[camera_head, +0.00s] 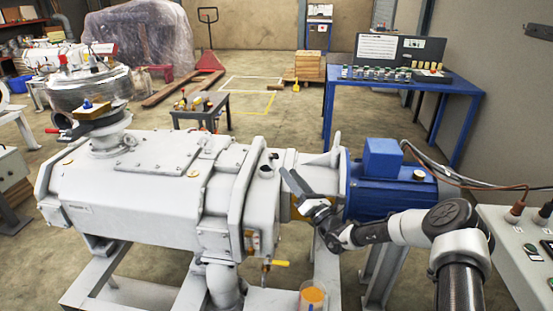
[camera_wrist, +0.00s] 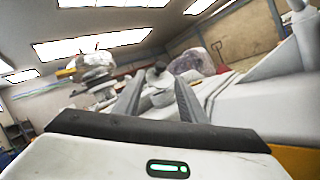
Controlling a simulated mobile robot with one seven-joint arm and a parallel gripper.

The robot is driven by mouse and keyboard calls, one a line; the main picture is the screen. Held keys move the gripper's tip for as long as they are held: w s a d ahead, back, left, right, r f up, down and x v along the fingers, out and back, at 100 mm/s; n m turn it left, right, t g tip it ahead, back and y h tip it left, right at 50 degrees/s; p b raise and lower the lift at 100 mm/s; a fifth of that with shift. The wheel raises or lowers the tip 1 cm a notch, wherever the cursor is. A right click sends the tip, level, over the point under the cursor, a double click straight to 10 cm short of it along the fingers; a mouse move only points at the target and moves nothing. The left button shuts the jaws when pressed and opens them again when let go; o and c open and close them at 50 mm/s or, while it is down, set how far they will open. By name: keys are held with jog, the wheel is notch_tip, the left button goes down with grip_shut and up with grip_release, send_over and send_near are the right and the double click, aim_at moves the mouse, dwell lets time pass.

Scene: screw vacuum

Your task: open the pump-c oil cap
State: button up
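The grey-white pump (camera_head: 150,185) fills the middle of the head view, with a blue motor (camera_head: 385,185) at its right end. A small dark cap (camera_head: 272,155) stands on top of the pump's right end section. I take it for the oil cap; no label is readable. My gripper (camera_head: 291,182) is right of the cap and slightly nearer the camera, apart from it. In the wrist view, its two dark fingers (camera_wrist: 158,100) are spread with nothing held. A dark-topped knob (camera_wrist: 158,73) shows beyond and between them; I cannot tell if it is the same cap.
An orange-filled container (camera_head: 312,297) and a yellow-handled valve (camera_head: 275,263) are at the pump's front. A control box (camera_head: 520,235) with cables stands at right. A blue table (camera_head: 425,83) with bottles is behind. A small cart (camera_head: 203,108) stands behind the pump. Floor beyond is open.

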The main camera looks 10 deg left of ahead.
aim_at(276, 156)
jog(key=b+x, duration=0.1)
jog(key=x, duration=0.8)
jog(key=shift+w+a+r, duration=0.1)
jog(key=shift+w, duration=0.05)
grip_shut()
jog(key=shift+d+f+m+t+b, duration=0.25)
jog(key=shift+f+m+t+b, duration=0.25)
jog(key=shift+b, duration=0.5)
jog(key=shift+d+f+m+t+b, duration=0.1)
jog(key=shift+d+m+t+b, duration=0.1)
jog(key=shift+m+t+b, duration=0.35)
jog(key=m, duration=0.1)
jog(key=m+t+h+b, duration=0.1)
jog(key=d+m+t+b, duration=0.1)
jog(key=shift+r+m, duration=0.35)
